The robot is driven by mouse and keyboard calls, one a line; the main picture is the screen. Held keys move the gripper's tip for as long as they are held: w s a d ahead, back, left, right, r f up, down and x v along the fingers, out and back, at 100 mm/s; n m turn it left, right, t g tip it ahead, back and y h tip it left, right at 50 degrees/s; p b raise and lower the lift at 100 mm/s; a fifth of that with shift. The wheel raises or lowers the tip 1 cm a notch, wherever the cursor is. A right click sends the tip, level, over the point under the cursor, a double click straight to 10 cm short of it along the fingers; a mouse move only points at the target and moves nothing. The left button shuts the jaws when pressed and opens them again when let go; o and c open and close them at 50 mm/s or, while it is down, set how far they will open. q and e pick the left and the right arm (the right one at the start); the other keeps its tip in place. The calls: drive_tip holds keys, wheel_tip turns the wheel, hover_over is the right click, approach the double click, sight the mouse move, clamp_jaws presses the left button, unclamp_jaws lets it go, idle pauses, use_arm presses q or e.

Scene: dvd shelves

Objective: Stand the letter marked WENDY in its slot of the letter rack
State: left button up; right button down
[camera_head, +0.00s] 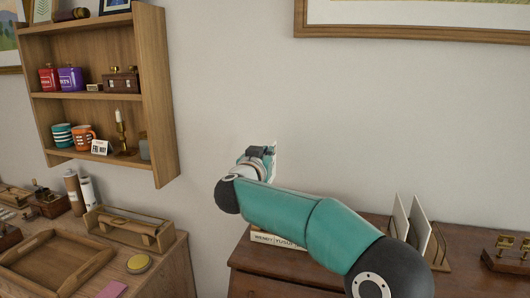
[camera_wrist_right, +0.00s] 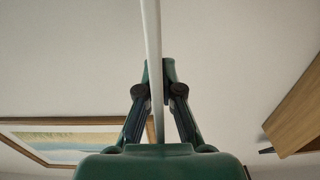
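My right gripper (camera_head: 262,154) is raised in front of the wall, above the left part of the dresser. It is shut on a thin white letter (camera_head: 276,152), mostly hidden behind the gripper in the head view. In the right wrist view the letter (camera_wrist_right: 152,40) shows edge-on between the two fingers of the gripper (camera_wrist_right: 159,92). No name on it is readable. The letter rack (camera_head: 278,241) stands on the dresser below; its front strip reads WENDY and YUSUF, and the rest is hidden by my right arm. My left gripper is not in view.
A wooden stand with brass parts (camera_head: 508,252) is at the far right. A wall shelf (camera_head: 160,95) is at the left, above a tray (camera_head: 85,274).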

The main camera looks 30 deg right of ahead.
wheel_tip(320, 180, down, 10)
drive_tip(key=s+b, duration=0.1)
drive_tip(key=b, duration=0.4)
drive_tip(key=shift+d, duration=0.35)
idle(0.6)
drive_tip(key=shift+w+a+f+b, duration=0.1)
drive_tip(key=shift+f+b, duration=0.25)
drive_tip(key=shift+f, duration=0.7)
idle(0.5)
drive_tip(key=c, duration=1.2)
unclamp_jaws()
drive_tip(key=shift+r, duration=0.1)
drive_tip(key=shift+c, duration=0.2)
drive_tip(key=shift+r, duration=0.2)
